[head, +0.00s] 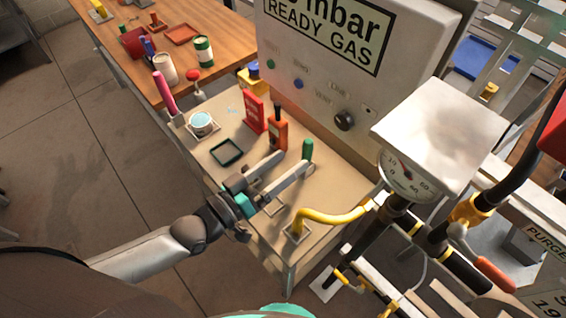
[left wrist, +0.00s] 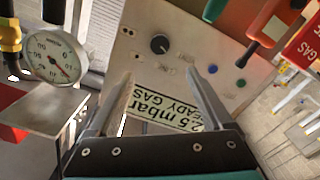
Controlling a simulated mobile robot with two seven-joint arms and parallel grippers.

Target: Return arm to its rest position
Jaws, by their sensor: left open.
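My left gripper (head: 294,163) is open in the head view, above the front part of the small wooden bench (head: 345,190). It also shows in the left wrist view (left wrist: 160,73), with its two fingers spread and nothing between them. Beyond the fingers stands the pale gas panel (left wrist: 150,60), with its "READY GAS" label and black knob (left wrist: 159,44). In the head view, a green-handled tool (head: 307,149) and an orange device (head: 278,133) stand close behind the fingertips; I cannot tell whether they touch. My right gripper is not in view.
A pressure gauge (head: 405,178) and yellow pipe (head: 335,216) stand right of the gripper. A wooden table (head: 215,25) is behind. Floor at left (head: 70,140) is clear.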

